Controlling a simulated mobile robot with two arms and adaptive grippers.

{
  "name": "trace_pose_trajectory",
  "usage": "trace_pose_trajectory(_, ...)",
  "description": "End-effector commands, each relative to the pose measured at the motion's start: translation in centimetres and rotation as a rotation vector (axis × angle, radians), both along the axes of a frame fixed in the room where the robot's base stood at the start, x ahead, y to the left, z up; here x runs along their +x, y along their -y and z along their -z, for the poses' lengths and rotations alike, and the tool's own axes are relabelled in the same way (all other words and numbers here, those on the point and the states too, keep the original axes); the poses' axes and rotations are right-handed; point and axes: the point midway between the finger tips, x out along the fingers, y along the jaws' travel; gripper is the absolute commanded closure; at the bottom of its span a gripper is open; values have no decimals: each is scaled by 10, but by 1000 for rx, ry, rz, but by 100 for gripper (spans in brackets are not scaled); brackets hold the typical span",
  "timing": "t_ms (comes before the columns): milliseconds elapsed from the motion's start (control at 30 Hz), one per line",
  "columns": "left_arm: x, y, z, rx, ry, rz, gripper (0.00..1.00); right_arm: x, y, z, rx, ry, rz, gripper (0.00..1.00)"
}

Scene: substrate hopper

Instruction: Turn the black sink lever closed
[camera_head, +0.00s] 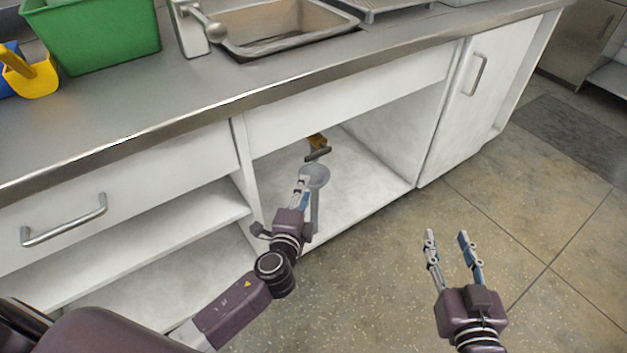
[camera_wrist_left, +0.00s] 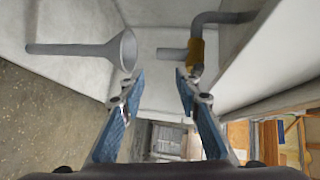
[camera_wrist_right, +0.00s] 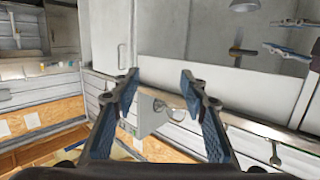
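The sink lever (camera_head: 318,154) is a short dark bar on a brass-coloured valve (camera_head: 317,141) inside the open cabinet under the sink. In the left wrist view, a grey bar that looks like the lever (camera_wrist_left: 172,54) sticks out left from the brass valve (camera_wrist_left: 196,52), ahead of the fingertips. My left gripper (camera_head: 302,187) is inside the cabinet opening, just in front of and below the lever. My right gripper (camera_head: 448,238) is open and empty, outside the cabinet to the right.
A grey funnel-shaped drain pipe (camera_head: 314,178) stands close beside my left gripper. Cabinet walls and the counter edge (camera_head: 270,92) bound the opening. The sink (camera_head: 280,27), faucet (camera_head: 190,28) and green bin (camera_head: 100,35) are above. The floor (camera_head: 370,270) around my right gripper is clear.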

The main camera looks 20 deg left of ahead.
Motion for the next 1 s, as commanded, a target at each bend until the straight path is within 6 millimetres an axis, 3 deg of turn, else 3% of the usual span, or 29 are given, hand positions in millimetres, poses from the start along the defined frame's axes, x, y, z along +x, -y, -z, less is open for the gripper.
trace_pose_trajectory(200,6,9,-37,80,151,12,70,-12,1,-41,32,130,-2,60)
trace_pose_trajectory(300,9,9,-46,93,172,11,70,-14,1,-51,38,155,-4,60)
trace_pose_trajectory(733,70,2,-48,95,175,10,70,-17,-3,-96,89,346,-15,60)
trace_pose_trajectory(1000,84,1,-48,93,172,12,70,-19,-4,-111,106,409,-18,60)
